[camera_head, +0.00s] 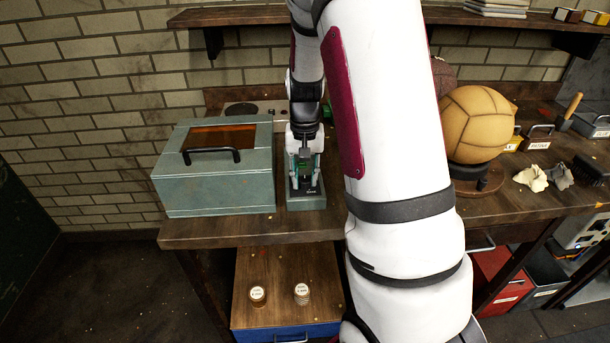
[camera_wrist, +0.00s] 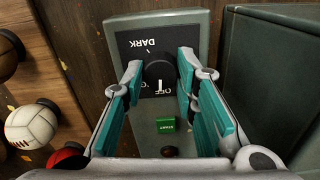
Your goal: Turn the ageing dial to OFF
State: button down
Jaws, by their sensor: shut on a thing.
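The ageing dial (camera_wrist: 160,70) is a round black knob on the black faceplate of a grey-green control box (camera_wrist: 200,30). Its white pointer line points down in the wrist view, at the OFF lettering. The word DARK is printed on the far side of the knob. My gripper (camera_wrist: 160,75) has one finger on each side of the knob and is shut on it. In the head view my gripper (camera_head: 304,172) points down over the control box (camera_head: 306,203), and the dial is hidden there. A green START button (camera_wrist: 166,125) sits on the box below the dial.
A grey-green cabinet (camera_head: 240,195) with an amber window and black handle stands close left of the box. A tan ball (camera_head: 478,122) on a stand is to the right. The workbench (camera_head: 260,232) has bare room in front. Two small jars stand on a lower surface.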

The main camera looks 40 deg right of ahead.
aim_at(304, 179)
jog(key=shift+n, duration=0.7)
jog(key=c, duration=1.2)
grip_release()
jog(key=shift+c, duration=0.2)
jog(key=shift+r, duration=0.15)
notch_tip(304, 179, up, 12)
